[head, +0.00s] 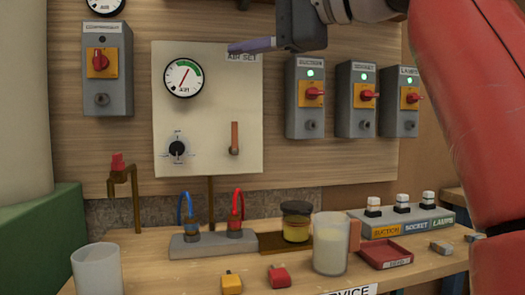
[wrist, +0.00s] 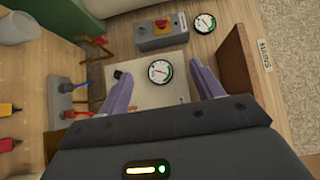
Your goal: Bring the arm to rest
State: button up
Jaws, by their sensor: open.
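My gripper (head: 232,48) is raised in front of the upper part of the wall panel in the head view. Its purple fingers point left and overlap the panel's upper right label. In the wrist view my gripper (wrist: 163,66) has its two fingers spread wide with nothing between them. The cream panel (wrist: 158,96) with its round gauge shows behind the gap. My red arm fills the right side of the head view and hides part of the wall and bench there.
Switch boxes (head: 311,122) hang right of the cream panel (head: 207,160), another (head: 107,92) left. The bench holds a white cup (head: 97,270), a clear jug (head: 330,245), a jar (head: 296,232), a red tray (head: 385,254) and padlocks (head: 279,277). Open air lies above the bench.

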jog(key=w+d+f+h, duration=0.1)
jog(key=d+f+h, duration=0.2)
jog(key=f, duration=0.6)
jog(key=w+d+f+h, duration=0.1)
jog(key=d+f+h, duration=0.15)
jog(key=f, duration=0.65)
jog(key=w+d+f+h, duration=0.15)
jog(key=f+h, duration=0.25)
jog(key=f, duration=0.5)
jog(key=s+d+f+n+g+h, duration=0.1)
jog(key=s+d+f+n, duration=0.1)
jog(key=f, duration=0.8)
jog(key=s+d+f+n+g+h, duration=0.1)
jog(key=s+d+f+n+h, duration=0.1)
jog(key=s+d+f, duration=0.2)
jog(key=s+d+f+n+g+h, duration=0.1)
jog(key=s+d+f, duration=0.3)
jog(key=f, duration=1.3)
jog(key=s+n+h, duration=0.1)
jog(key=s, duration=0.2)
jog(key=shift+s+f+g, duration=0.25)
jog(key=shift+s+g, duration=0.05)
jog(key=shift+g, duration=0.1)
jog(key=shift+h, duration=0.25)
